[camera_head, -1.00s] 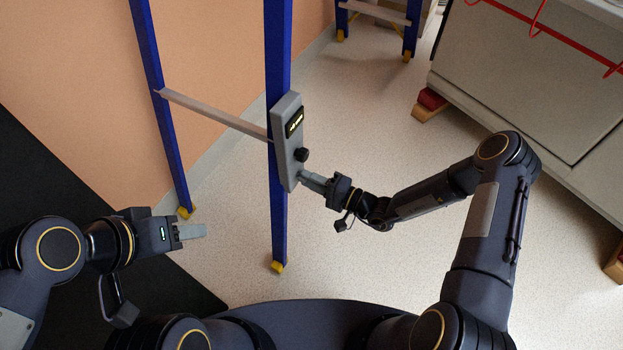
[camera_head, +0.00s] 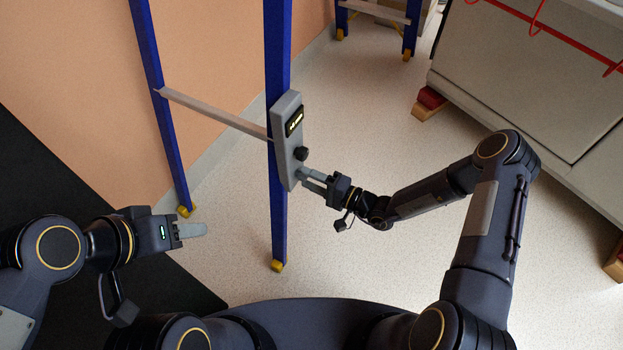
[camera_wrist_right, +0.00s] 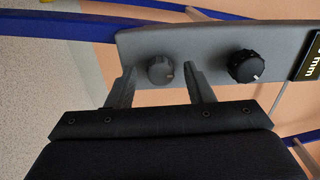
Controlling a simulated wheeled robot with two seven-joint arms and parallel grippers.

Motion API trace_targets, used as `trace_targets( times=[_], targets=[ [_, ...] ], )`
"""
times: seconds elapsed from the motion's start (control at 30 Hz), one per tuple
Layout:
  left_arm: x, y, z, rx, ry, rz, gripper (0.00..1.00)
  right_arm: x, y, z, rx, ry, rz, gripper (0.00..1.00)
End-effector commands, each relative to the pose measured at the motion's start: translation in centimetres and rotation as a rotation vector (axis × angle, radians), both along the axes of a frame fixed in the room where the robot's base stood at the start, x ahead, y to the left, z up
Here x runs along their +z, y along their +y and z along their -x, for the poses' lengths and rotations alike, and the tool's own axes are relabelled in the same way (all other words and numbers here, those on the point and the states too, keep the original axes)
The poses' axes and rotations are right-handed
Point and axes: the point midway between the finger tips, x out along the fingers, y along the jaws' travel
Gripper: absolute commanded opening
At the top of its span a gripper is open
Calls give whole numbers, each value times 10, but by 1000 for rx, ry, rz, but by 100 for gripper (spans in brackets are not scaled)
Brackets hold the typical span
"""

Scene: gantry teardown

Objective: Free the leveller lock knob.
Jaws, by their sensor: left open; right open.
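A grey box (camera_head: 287,130) with a small lit display (camera_head: 294,122) is mounted on a blue upright of the frame. A black knob (camera_head: 301,154) sticks out of it; it also shows in the right wrist view (camera_wrist_right: 246,66). A smaller grey knob (camera_wrist_right: 161,71) sits beside it in the right wrist view. I cannot tell from a label which is the leveller lock knob. My right gripper (camera_wrist_right: 158,80) is open, its fingers on either side of the grey knob with gaps. In the head view it (camera_head: 305,180) is at the box's lower end. My left gripper (camera_head: 205,230) is open and empty, away from the box.
The frame's blue uprights (camera_head: 278,220) stand on yellow feet, joined by a grey crossbar (camera_head: 215,112). A pale cabinet (camera_head: 530,75) with a red rail stands at right, on red and wooden blocks (camera_head: 430,103). An orange wall is behind. Floor between is clear.

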Motion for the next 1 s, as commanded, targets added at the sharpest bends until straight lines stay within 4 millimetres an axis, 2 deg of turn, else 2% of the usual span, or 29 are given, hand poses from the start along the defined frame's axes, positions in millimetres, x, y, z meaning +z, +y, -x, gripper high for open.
trace_targets(
  times=[0.17, 0.4, 0.6, 1.0],
  targets=[
    [3, 0, 0, 0, 0, 0, 46, 1, -9, 4, -3, 1, 0, 47],
    [11, 0, 0, 0, 0, 0, 46, 1, -44, 24, -4, 1, 2, 47],
    [13, 0, 0, 0, 0, 0, 46, 0, -64, 37, -1, 1, 0, 47],
    [13, 0, 0, 0, 0, 0, 46, 0, -68, 39, 0, 0, 0, 47]
  ],
)
